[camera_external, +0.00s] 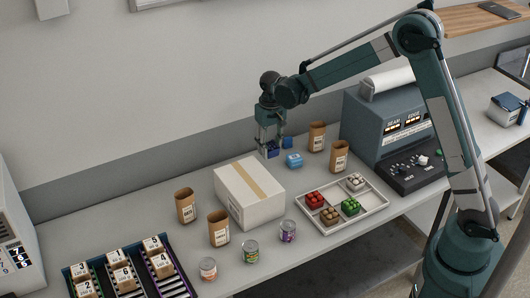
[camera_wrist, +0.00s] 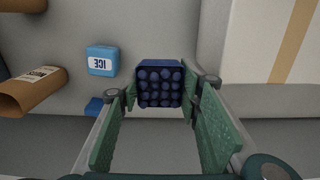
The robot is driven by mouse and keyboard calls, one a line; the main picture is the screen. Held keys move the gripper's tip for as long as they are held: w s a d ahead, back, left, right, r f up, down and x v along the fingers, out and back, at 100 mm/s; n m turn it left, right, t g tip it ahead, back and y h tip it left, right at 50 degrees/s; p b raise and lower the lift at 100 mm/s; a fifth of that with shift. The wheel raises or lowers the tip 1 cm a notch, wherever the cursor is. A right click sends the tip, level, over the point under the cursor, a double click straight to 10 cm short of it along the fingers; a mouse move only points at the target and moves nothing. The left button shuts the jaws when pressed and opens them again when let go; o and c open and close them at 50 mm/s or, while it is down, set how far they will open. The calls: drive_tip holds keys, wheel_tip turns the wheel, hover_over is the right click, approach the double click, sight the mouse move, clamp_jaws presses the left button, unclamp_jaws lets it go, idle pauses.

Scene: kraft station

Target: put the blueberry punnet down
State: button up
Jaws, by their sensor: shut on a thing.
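The blueberry punnet (camera_wrist: 160,84), a small dark blue tray with round berries, sits between the fingertips of my gripper (camera_wrist: 161,97) in the wrist view. My gripper is shut on it. In the external view my gripper (camera_external: 270,147) points down behind the cardboard box, with the punnet (camera_external: 271,151) at its tips. How high the punnet is above the counter is hard to tell. A pale tray (camera_external: 334,228) stands on the counter to the right, holding red, brown, green and whitish punnets.
A blue ICE block (camera_external: 294,160) and another blue block (camera_external: 288,142) lie close right of my gripper. The cardboard box (camera_external: 249,200) stands in front. Brown cups (camera_external: 317,137), several cans (camera_external: 250,251) and a grey console (camera_external: 385,125) stand around. Some counter behind the tray is bare.

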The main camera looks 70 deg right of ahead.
drive_tip(key=shift+f, duration=3.1)
drive_tip(key=shift+f, duration=1.9)
drive_tip(key=shift+f, duration=0.15)
drive_tip(key=o, duration=0.9)
drive_tip(key=shift+r, duration=0.2)
drive_tip(key=shift+r, duration=6)
